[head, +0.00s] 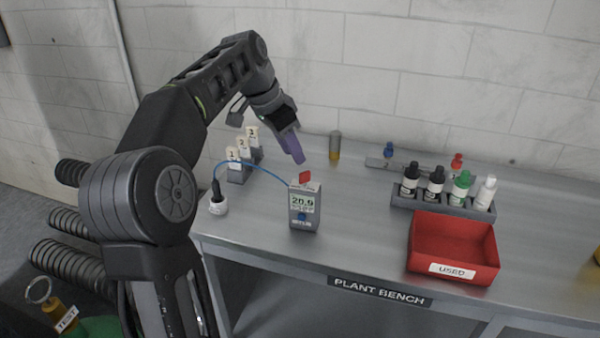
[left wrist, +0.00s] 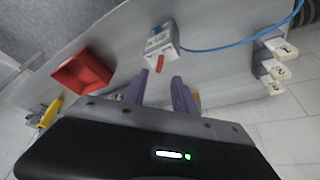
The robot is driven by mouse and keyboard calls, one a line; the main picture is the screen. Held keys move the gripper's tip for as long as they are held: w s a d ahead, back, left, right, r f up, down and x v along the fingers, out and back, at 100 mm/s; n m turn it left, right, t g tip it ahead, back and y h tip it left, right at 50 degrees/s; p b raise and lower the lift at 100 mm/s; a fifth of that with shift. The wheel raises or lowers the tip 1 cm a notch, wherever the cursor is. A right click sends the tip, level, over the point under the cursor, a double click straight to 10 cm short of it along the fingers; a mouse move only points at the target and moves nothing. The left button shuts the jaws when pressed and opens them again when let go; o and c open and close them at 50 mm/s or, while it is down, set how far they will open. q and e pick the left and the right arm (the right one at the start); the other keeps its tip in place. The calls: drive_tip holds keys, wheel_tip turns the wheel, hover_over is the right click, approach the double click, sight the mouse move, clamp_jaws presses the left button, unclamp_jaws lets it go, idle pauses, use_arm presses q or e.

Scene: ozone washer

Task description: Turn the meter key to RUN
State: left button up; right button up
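The meter (head: 304,208) is a small grey box with a lit display and a blue button, standing upright on the bench. Its red key (head: 305,176) sits on top. In the left wrist view the meter (left wrist: 160,42) is ahead of my fingers, with the red key (left wrist: 161,63) on the side facing them. My left gripper (head: 296,158) is above and behind the key. In the left wrist view its purple fingers (left wrist: 160,82) are spread apart with nothing between them, and the key lies just beyond the fingertips. The key's marked positions are too small to read. My right gripper is not in view.
A bottle rack (head: 440,203) and a red USED bin (head: 452,245) are at the right. Bench room right of the meter is clear.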

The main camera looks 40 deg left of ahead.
sight(303, 172)
use_arm(q)
drive_tip(key=shift+p+x, duration=0.35)
drive_tip(key=shift+x, duration=3.5)
drive_tip(key=shift+c, duration=0.2)
clamp_jaws()
